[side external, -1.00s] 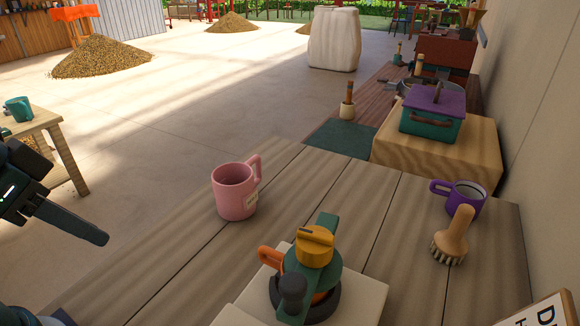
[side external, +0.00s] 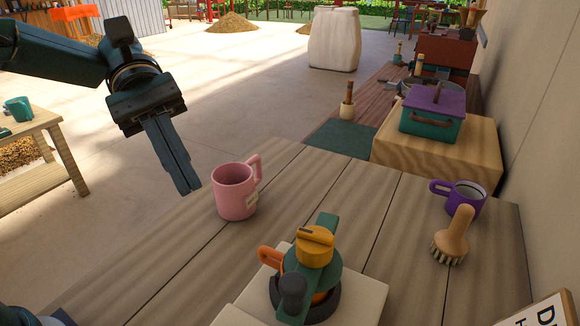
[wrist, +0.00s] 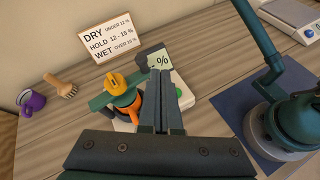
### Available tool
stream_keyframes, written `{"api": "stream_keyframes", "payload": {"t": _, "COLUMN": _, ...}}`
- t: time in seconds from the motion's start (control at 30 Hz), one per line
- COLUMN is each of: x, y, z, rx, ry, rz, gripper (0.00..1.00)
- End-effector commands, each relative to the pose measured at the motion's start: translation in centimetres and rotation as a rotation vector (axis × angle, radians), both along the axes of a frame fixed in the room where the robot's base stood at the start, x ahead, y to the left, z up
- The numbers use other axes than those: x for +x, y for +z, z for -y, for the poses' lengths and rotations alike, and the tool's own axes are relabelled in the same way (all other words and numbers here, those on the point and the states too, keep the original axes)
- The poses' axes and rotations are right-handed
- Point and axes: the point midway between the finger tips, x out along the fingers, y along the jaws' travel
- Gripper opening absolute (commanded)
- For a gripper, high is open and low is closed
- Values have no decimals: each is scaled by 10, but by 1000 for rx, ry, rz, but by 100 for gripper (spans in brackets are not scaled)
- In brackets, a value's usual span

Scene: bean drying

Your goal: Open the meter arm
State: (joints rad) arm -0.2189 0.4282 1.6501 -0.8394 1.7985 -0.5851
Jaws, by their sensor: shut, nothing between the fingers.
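The meter has a pale base (side external: 350,297) with a dark ring and an orange part. Its green meter arm (side external: 328,262) lies across the top and carries a yellow knob (side external: 315,246) and a dark, rounded end. My gripper (side external: 187,190) is shut and empty, pointing down in the air to the left of the pink mug, apart from the meter. My fingers (wrist: 162,77) hide part of the meter in the wrist view.
A pink mug (side external: 234,192) stands on the table between my gripper and the meter. A purple mug (side external: 466,198) and a brush (side external: 457,234) are at the right. A sign (wrist: 110,38) stands behind the meter. A green lamp-like device (wrist: 290,120) stands on a blue mat.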

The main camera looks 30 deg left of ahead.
Motion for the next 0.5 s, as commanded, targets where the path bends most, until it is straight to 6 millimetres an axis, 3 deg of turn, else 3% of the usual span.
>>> {"api": "stream_keyframes", "payload": {"t": 0.1, "x": 24, "y": -14, "z": -9, "rx": -99, "ry": 53, "rz": -131, "gripper": 0}}
{"api": "stream_keyframes", "payload": {"t": 0.23, "x": 42, "y": -32, "z": -19, "rx": -173, "ry": 99, "rz": -223, "gripper": 0}}
{"api": "stream_keyframes", "payload": {"t": 0.5, "x": 50, "y": -61, "z": -29, "rx": -209, "ry": 144, "rz": -321, "gripper": 0}}
